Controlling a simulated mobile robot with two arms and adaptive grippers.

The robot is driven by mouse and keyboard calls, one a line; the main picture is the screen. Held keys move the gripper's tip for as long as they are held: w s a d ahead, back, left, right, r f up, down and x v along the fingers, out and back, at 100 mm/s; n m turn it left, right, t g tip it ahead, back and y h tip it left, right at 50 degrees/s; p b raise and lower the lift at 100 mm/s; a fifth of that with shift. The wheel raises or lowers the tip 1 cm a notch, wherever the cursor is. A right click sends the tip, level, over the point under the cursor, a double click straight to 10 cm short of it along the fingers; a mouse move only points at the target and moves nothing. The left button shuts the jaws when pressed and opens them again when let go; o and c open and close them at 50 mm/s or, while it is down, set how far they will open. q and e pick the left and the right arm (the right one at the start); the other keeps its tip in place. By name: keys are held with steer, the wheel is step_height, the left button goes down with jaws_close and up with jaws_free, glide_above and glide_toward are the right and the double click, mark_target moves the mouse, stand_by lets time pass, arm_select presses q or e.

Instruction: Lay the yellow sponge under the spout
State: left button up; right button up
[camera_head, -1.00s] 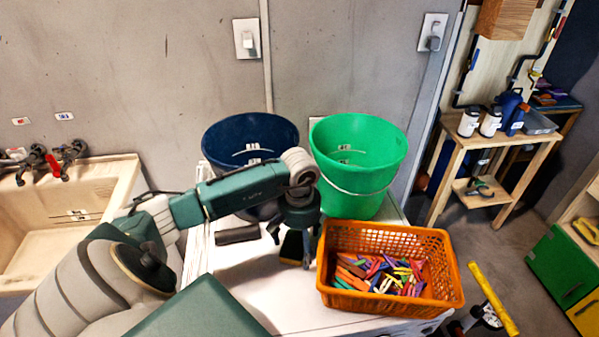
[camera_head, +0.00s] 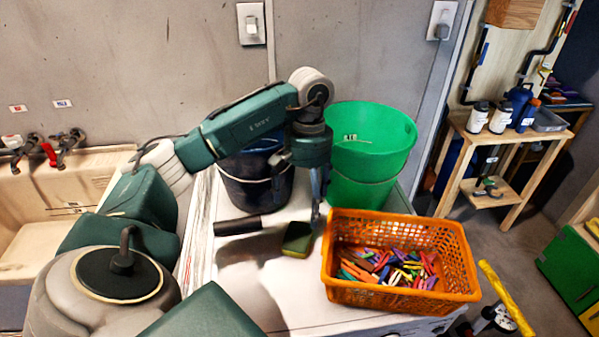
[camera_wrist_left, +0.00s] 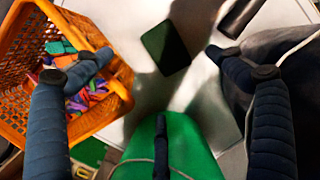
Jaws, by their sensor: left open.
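The sponge (camera_head: 298,238) lies flat on the white top, left of the orange basket. It has a dark green upper face and a thin yellowish edge. In the left wrist view the sponge (camera_wrist_left: 166,47) is a dark square beyond my spread fingers. My left gripper (camera_head: 318,205) is open and empty, pointing down above and slightly right of the sponge, apart from it. Its fingers also show wide apart in the left wrist view (camera_wrist_left: 157,85). Taps with a red handle (camera_head: 48,151) stand over the pale sink (camera_head: 75,195) at far left. My right gripper is out of view.
The orange basket (camera_head: 400,296) of colored pegs stands right of the sponge. A green bucket (camera_head: 370,155) and a dark blue bucket (camera_head: 255,190) stand behind. A dark cylindrical object (camera_head: 238,225) lies left of the sponge. The white top in front is mostly clear.

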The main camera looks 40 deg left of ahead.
arm_select(q)
steer(key=p, duration=0.1)
glide_above(303, 236)
steer(key=shift+g, duration=0.3)
steer(key=f, duration=0.5)
steer(key=shift+w+a+f, duration=0.15)
steer(key=shift+w+f, duration=0.1)
steer(key=shift+w, duration=0.1)
steer(key=shift+f+p, duration=0.45)
steer(key=shift+f, duration=0.15)
steer(key=f, duration=0.1)
steer(key=f+p, duration=0.1)
steer(key=f, duration=0.1)
steer(key=shift+s+f, duration=0.3)
steer(key=shift+f, duration=0.35)
steer(key=c, duration=0.8)
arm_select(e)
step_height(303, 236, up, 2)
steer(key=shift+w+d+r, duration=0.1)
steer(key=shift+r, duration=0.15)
arm_select(q)
steer(key=shift+c, duration=0.4)
steer(key=shift+r, duration=0.1)
